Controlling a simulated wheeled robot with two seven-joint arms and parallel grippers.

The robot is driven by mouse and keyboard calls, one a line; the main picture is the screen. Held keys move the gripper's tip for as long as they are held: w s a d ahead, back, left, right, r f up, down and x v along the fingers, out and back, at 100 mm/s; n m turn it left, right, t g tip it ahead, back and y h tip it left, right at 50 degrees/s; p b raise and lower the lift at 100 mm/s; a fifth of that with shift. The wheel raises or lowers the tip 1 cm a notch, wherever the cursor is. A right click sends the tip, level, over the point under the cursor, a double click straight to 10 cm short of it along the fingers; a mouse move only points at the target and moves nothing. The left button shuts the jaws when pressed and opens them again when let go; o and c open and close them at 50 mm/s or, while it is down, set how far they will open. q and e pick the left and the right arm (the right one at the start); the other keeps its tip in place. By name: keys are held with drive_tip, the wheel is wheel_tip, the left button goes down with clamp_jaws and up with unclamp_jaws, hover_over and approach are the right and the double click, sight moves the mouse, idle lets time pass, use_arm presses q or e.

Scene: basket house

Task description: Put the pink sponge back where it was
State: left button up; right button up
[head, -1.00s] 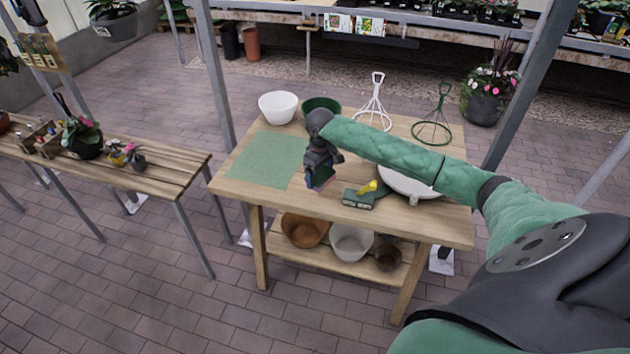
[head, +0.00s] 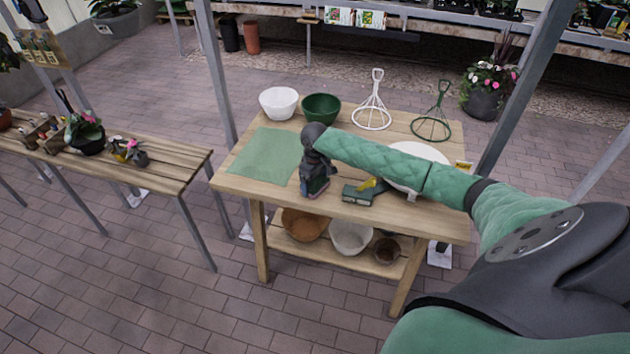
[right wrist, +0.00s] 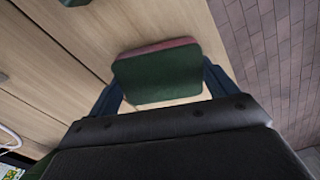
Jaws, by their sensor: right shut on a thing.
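The pink sponge (right wrist: 158,73) is between the fingers of my right gripper in the right wrist view. A dark green face of it is toward the camera and a pink edge shows along the top. In the head view my right gripper (head: 314,190) is over the front middle of the wooden table (head: 255,198), right of the green mat (head: 265,155). It is shut on the sponge, which is mostly hidden there. I cannot tell whether the sponge touches the table. My left gripper is not in view.
A dark green block with a yellow piece (head: 362,194) lies just right of my right gripper. A white bowl (head: 278,103), a green bowl (head: 321,108), and white (head: 372,112) and green (head: 433,125) wire stands are at the back. A large white dish (head: 415,158) is partly behind my arm.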

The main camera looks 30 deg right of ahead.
sight(315, 182)
drive_tip(key=o, duration=0.9)
drive_tip(key=shift+f, duration=0.1)
drive_tip(key=shift+r, duration=0.4)
use_arm(q)
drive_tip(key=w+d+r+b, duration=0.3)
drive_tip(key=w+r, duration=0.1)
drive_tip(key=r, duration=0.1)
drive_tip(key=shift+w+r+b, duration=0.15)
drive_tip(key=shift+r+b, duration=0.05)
drive_tip(key=shift+b, duration=0.1)
use_arm(e)
wheel_tip(315, 182, up, 12)
drive_tip(key=shift+f, duration=0.25)
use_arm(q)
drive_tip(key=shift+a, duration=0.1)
